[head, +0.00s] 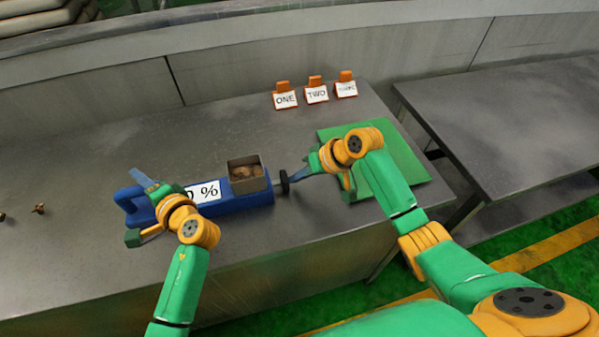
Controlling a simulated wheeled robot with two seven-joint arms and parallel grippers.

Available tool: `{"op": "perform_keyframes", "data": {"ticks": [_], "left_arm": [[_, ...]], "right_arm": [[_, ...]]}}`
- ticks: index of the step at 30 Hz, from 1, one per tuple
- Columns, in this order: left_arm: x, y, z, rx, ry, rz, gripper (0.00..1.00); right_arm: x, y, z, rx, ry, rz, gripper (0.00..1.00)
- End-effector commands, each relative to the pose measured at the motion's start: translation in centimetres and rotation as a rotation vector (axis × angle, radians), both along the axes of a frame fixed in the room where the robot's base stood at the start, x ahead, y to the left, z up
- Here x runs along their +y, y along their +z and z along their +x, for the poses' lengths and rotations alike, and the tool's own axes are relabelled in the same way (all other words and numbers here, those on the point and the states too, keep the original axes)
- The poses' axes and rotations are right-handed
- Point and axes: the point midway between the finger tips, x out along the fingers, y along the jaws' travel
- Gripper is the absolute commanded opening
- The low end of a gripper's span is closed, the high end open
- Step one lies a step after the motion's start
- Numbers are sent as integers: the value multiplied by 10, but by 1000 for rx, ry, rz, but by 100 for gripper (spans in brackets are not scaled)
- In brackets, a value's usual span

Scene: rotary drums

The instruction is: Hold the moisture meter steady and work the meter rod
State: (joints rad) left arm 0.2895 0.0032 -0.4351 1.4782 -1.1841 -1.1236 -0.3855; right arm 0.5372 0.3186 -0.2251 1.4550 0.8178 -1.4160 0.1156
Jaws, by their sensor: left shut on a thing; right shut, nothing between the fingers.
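The blue moisture meter (238,204) lies on the steel table, with a white label reading "0 %" partly hidden by my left arm. An open metal cup (247,178) with brown contents sits on its right part. The meter rod (285,181), with a dark round knob, sticks out of the meter's right end. My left gripper (141,190) is shut on the moisture meter near its left, handle end; my wrist hides part of the grip. My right gripper (305,172) is shut and empty, its fingertips just right of the knob; I cannot tell whether they touch it.
A green mat (405,165) lies under my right forearm. Orange stands with cards ONE (286,100), TWO (317,95) and a third (346,90) stand at the back. Small brown bits (39,209) lie at the far left. A second steel table (500,120) stands right, across a gap.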

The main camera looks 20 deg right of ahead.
Motion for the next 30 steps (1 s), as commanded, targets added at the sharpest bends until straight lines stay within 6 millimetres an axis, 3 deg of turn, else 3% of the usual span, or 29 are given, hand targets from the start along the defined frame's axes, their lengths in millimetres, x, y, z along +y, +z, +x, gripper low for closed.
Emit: {"op": "perform_keyframes", "data": {"ticks": [12, 14, 19, 30], "left_arm": [[-2, -5, -1, 11, -3, -5, 0], [-2, -5, -1, 11, -4, -5, 0], [-1, -5, -1, 11, -3, -5, 0], [-1, -5, -1, 10, -1, -4, 0]], "right_arm": [[3, 0, -1, -1, 4, 8, 0], [-4, 0, -1, -1, 3, 7, 0], [-43, 1, -4, -4, -5, 1, 0], [-80, 68, -35, -7, -2, 0, 0]]}}
